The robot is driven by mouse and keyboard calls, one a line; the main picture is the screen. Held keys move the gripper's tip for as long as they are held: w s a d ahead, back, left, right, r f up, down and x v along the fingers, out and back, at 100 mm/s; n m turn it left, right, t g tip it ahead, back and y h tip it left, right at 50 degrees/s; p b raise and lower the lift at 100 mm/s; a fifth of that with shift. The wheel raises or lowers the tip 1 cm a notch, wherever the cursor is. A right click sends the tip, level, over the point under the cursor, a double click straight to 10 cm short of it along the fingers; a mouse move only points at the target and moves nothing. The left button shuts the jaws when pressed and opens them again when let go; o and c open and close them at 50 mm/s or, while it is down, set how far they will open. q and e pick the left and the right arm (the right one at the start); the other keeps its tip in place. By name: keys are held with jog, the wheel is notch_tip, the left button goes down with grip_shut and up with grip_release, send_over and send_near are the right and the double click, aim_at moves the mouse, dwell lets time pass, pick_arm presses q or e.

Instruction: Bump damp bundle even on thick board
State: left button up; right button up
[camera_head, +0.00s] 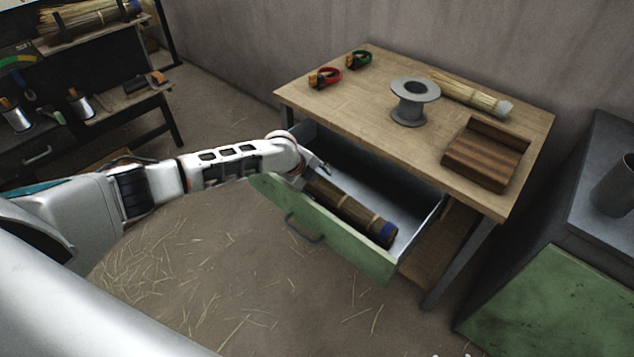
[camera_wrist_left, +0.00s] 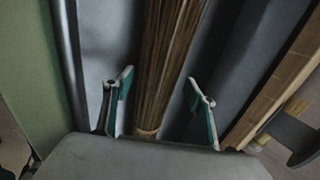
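A dark brown bundle (camera_head: 345,208) with pale bands and a blue end lies in the open green drawer (camera_head: 325,233). It also shows in the left wrist view (camera_wrist_left: 168,45), running between my fingers. My left gripper (camera_head: 312,174) is at the drawer, over the bundle's far-left end. Its two fingers are apart, one on each side of the bundle, with gaps visible. The thick board (camera_head: 482,158), dark striped wood with a raised back edge, rests on the right of the table.
A grey cabinet (camera_head: 590,225) stands right. A shelf rack (camera_head: 110,85) stands back left.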

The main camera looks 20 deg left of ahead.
aim_at(314, 191)
pick_arm(q)
jog(key=s+f, duration=0.1)
jog(key=f, duration=0.1)
jog(key=shift+s+a+f, duration=0.15)
jog(key=shift+s+f, duration=0.15)
jog(key=shift+s, duration=0.05)
jog(key=shift+s+a+r, duration=0.1)
jog(key=shift+r, duration=0.3)
jog(key=w+r+v, duration=0.1)
jog(key=w+v, duration=0.1)
jog(key=v, duration=1)
jog(key=shift+d+r, duration=0.3)
jog(key=shift+r, duration=0.05)
pick_arm(e)
jog(key=shift+w, duration=0.35)
pick_arm(q)
jog(key=shift+s, duration=0.1)
